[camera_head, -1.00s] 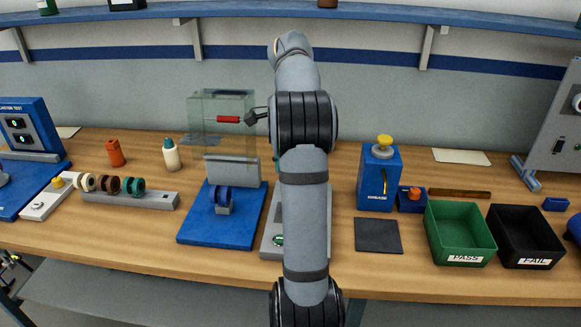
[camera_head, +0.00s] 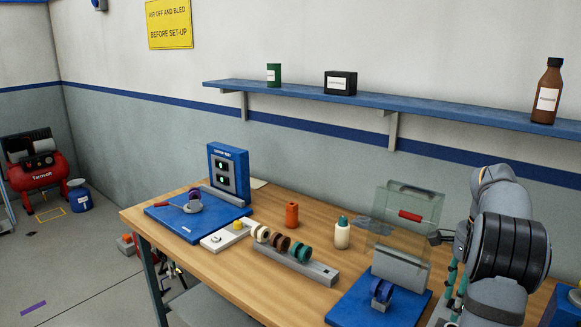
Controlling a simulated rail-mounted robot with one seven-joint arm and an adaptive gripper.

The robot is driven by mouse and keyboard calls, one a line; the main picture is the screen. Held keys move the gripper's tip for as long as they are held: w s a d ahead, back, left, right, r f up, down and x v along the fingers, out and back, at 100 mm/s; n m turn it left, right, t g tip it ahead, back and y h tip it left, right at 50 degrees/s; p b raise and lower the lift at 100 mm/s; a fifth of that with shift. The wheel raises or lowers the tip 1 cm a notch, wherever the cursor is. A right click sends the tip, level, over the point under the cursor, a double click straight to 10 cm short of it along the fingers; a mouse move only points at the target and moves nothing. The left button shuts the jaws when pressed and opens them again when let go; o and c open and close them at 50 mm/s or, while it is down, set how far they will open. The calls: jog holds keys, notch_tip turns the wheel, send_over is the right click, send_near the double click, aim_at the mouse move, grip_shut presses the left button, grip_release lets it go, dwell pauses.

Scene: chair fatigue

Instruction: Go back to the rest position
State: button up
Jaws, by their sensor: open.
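The wooden bench (camera_head: 220,272) holds a blue tester (camera_head: 229,172), an orange bottle (camera_head: 292,215), a white bottle (camera_head: 342,234) and a grey rack (camera_head: 310,268) of coloured rollers. A blue shelf (camera_head: 300,91) runs above. A red compressor (camera_head: 37,173) stands on the floor at far left.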

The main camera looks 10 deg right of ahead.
notch_tip(320, 180, down, 8)
jog(key=shift+r, duration=0.1)
jog(key=shift+r, duration=0.1)
dwell(0.4)
